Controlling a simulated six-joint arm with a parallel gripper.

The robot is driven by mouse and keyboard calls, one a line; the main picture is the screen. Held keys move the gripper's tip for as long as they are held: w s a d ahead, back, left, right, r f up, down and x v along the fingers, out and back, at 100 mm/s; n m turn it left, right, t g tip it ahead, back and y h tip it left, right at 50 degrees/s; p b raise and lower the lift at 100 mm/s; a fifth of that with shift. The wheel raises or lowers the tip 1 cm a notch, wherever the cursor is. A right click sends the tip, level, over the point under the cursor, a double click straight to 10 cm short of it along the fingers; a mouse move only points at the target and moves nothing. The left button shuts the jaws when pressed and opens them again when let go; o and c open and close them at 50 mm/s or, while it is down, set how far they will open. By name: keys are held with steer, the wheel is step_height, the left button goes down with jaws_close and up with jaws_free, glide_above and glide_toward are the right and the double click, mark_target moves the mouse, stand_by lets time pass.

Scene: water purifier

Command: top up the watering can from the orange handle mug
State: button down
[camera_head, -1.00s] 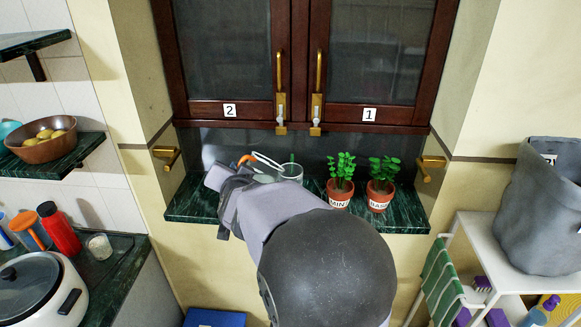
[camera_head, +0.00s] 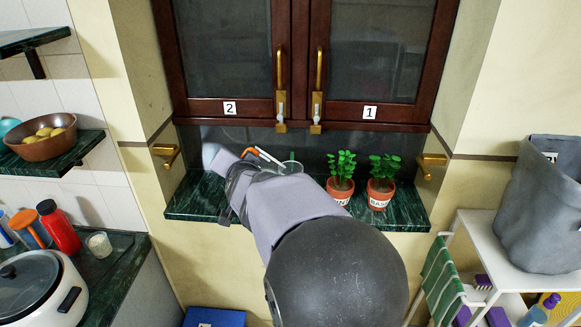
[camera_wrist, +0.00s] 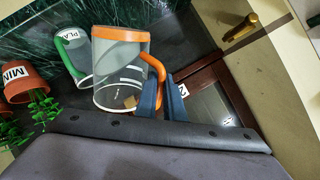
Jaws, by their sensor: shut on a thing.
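The orange handle mug (camera_wrist: 121,68) is clear, with an orange handle and an orange band at one end. My gripper (camera_wrist: 163,98) is shut on its handle in the wrist view. In the head view the mug (camera_head: 268,156) shows just beyond my arm, partly hidden and seemingly tilted. The water level in either is unclear.
Two potted plants, one (camera_head: 341,178) nearer the can and one labelled for basil (camera_head: 380,182), stand to the right on the green marble shelf (camera_head: 408,212). The cabinet doors (camera_head: 226,60) with brass handles are above and behind. My arm covers the shelf's middle.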

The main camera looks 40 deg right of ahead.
steer(key=shift+d+r+m+y+b, duration=0.2)
steer(key=shift+d+r+m, duration=0.05)
steer(key=shift+r, duration=0.25)
steer(key=shift+d+r+m+y+b, duration=0.15)
steer(key=shift+d+r+m+y, duration=0.1)
steer(key=shift+r, duration=0.2)
stand_by(0.6)
steer(key=shift+d+r+m+g+y, duration=0.3)
steer(key=shift+d+r+m+y, duration=0.25)
steer(key=shift+d+r, duration=0.3)
stand_by(2.0)
steer(key=a+f+n+h, duration=0.1)
steer(key=f, duration=0.1)
steer(key=a+f+n+h+p, duration=0.1)
steer(key=a+f, duration=0.1)
steer(key=shift+a, duration=0.15)
steer(key=shift+f+n, duration=0.15)
steer(key=shift+n, duration=0.1)
